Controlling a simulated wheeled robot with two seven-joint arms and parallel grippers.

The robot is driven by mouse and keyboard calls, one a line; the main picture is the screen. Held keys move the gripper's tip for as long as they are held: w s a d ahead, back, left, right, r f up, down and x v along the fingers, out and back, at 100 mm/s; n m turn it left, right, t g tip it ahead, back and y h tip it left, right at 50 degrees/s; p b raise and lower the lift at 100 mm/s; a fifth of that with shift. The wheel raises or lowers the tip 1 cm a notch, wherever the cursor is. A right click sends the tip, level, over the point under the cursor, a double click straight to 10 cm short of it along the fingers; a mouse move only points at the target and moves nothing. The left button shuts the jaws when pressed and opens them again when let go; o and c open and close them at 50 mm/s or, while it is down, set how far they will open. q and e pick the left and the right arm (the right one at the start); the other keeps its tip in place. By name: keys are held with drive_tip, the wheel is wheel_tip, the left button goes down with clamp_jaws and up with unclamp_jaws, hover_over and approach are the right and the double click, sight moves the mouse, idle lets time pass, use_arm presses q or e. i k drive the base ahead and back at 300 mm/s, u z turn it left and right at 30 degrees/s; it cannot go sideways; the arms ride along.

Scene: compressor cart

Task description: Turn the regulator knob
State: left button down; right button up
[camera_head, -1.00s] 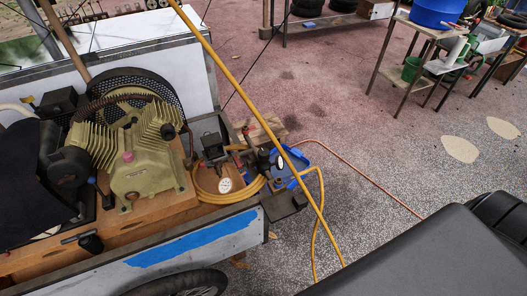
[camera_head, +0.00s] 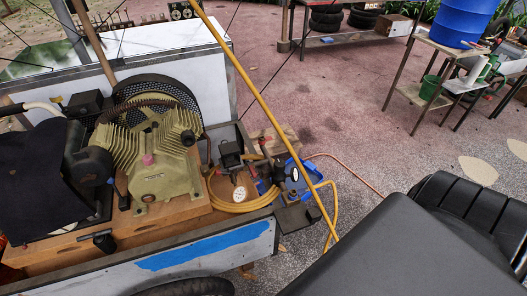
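The compressor cart (camera_head: 255,245) stands at the left, with an olive-green finned compressor (camera_head: 160,165) on its wooden deck. Neither of my grippers is in view.
A coiled yellow hose (camera_head: 245,205) lies around the fittings, and a yellow pole or hose crosses diagonally in front. A workbench with a blue barrel (camera_head: 461,22) stands at the back right. The paved floor between is clear.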

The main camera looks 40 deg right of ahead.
sight(279, 164)
drive_tip(key=k, duration=0.55)
drive_tip(key=z, duration=0.65)
drive_tip(key=i, duration=0.5)
